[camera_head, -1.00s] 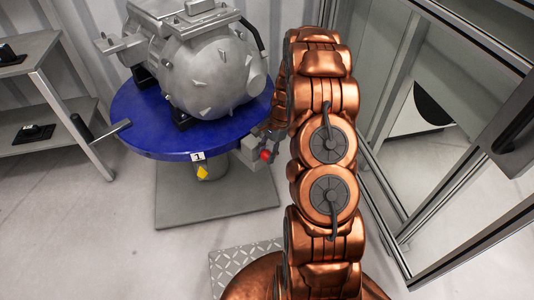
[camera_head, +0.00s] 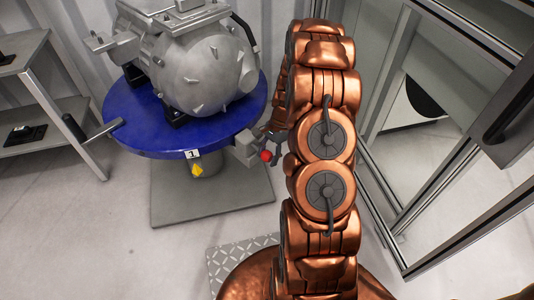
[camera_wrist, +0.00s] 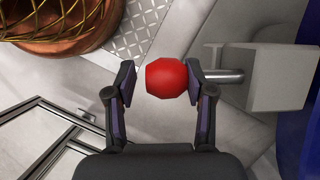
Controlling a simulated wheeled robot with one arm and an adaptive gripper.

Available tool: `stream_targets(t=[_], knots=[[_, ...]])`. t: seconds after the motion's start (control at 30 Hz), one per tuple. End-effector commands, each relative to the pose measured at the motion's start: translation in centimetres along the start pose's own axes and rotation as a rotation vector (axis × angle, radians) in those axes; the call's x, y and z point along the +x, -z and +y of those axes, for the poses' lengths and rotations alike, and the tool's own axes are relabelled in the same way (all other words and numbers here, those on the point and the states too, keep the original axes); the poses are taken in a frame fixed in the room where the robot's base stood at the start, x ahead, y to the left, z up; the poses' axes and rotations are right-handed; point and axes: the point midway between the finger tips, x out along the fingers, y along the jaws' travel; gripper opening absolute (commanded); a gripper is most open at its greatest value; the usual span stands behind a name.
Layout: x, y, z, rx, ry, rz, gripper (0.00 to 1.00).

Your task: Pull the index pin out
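The index pin has a red ball knob (camera_wrist: 168,78) on a metal rod (camera_wrist: 231,76) that comes out of a grey block (camera_wrist: 268,78). In the head view the red knob (camera_head: 266,156) and block (camera_head: 246,147) sit at the right edge of the blue round table (camera_head: 135,133). My gripper (camera_wrist: 160,82) is open, with one finger on each side of the knob. A small gap shows at the left finger. The right finger is close against the knob's rod side; whether it touches I cannot tell. In the head view my gripper (camera_head: 271,148) is partly hidden by my arm.
A large grey drive housing (camera_head: 205,75) stands on the blue table, with a handle bar (camera_head: 100,130) at its left. A metal-framed glass partition (camera_head: 395,190) is close on the right. A shelf (camera_head: 45,125) stands at the left. The floor in front is clear.

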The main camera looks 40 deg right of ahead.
Motion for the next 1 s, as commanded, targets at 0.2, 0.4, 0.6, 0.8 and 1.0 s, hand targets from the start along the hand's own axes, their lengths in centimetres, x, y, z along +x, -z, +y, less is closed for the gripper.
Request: stream_targets(t=[0.2,0.4,0.6,0.8,1.0], knots=[[-0.1,0.0,-0.1,-0.001,0.002,0.002,0.51],[-0.1,0.0,-0.2,0.000,0.004,0.002,0.51],[-1.8,0.1,-0.2,0.000,0.007,0.005,0.51],[-5.5,0.1,-0.2,0.000,0.009,0.006,0.51],[-9.1,0.1,-0.1,0.001,0.007,0.006,0.51]])
